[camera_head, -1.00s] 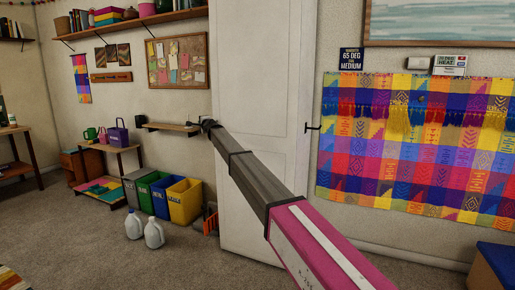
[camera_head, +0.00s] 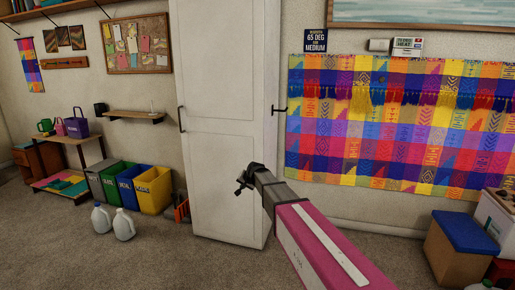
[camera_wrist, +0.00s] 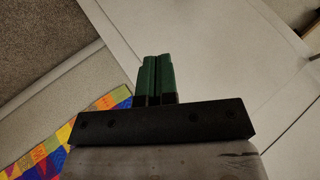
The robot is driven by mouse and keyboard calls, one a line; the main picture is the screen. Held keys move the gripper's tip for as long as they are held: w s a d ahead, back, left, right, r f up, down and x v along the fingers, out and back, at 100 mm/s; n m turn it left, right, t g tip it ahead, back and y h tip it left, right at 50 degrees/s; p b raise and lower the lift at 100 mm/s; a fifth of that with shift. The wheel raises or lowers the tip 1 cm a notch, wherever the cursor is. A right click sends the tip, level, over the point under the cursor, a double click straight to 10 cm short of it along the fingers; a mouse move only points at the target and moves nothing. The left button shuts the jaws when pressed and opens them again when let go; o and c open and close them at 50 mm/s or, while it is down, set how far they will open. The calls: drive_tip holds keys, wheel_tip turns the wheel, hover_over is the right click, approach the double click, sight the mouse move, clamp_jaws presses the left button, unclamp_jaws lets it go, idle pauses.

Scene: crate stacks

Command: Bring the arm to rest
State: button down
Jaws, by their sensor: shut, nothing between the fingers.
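My gripper (camera_head: 240,183) is at the end of my pink and grey arm, in front of the lower part of the white door in the head view. In the wrist view my gripper (camera_wrist: 157,62) shows two green fingers side by side, shut with nothing between them. Beyond the fingers are pale panels and grey carpet. The arm is raised off the floor and holds nothing.
A white door (camera_head: 222,70) stands behind my gripper. A yellow bin (camera_head: 154,190), other bins and two white jugs (camera_head: 123,225) are on the floor at left. A colourful woven hanging (camera_head: 400,120) covers the right wall. A blue-topped box (camera_head: 462,255) stands at lower right. Carpet at lower left is clear.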

drive_tip(key=s+d+f+n+g+h, duration=0.1)
drive_tip(key=s+d+f+g, duration=0.1)
drive_tip(key=s+d, duration=0.6)
drive_tip(key=s+d+f+n+g+h, duration=0.1)
drive_tip(key=s+d+f+g+h, duration=0.1)
drive_tip(key=s+d+f, duration=0.3)
drive_tip(key=s+d+f+n+g+h, duration=0.1)
drive_tip(key=s+d+f, duration=0.3)
drive_tip(key=s+d, duration=0.9)
drive_tip(key=s+g, duration=0.1)
drive_tip(key=s, duration=0.8)
drive_tip(key=shift+d+f+g+h, duration=0.15)
drive_tip(key=shift+g+h, duration=0.25)
drive_tip(key=shift+s, duration=0.1)
